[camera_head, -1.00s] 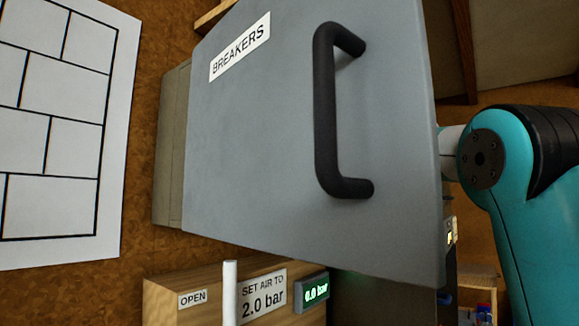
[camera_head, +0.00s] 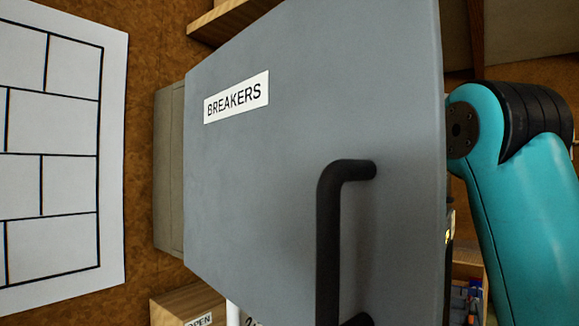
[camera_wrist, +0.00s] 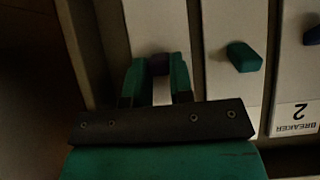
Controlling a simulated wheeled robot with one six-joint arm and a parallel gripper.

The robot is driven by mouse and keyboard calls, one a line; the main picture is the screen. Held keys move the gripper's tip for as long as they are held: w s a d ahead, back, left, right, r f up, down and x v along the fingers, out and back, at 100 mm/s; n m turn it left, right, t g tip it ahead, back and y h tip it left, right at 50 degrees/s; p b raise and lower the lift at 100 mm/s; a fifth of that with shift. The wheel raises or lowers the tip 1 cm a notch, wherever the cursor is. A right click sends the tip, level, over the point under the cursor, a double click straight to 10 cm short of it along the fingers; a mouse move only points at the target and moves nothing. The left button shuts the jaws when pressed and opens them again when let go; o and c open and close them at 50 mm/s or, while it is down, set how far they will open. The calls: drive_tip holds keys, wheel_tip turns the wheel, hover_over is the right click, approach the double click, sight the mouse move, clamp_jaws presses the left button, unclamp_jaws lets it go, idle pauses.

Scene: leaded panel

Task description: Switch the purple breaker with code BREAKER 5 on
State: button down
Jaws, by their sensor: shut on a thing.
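In the wrist view, a dark purple breaker toggle (camera_wrist: 158,64) sits on a pale breaker body (camera_wrist: 155,28). My gripper (camera_wrist: 158,72) has one teal finger on each side of the toggle and is shut on it. The code label of this breaker is not visible; my gripper covers the area below the toggle. In the head view, the grey door (camera_head: 290,120) labelled BREAKERS stands open towards the camera and hides the breakers and my gripper.
The door has a black handle (camera_head: 330,235). A wooden box (camera_head: 185,303) labelled OPEN stands below left.

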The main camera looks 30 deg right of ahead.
idle(0.4)
drive_tip(key=c, duration=1)
unclamp_jaws()
drive_tip(key=v, duration=1.2)
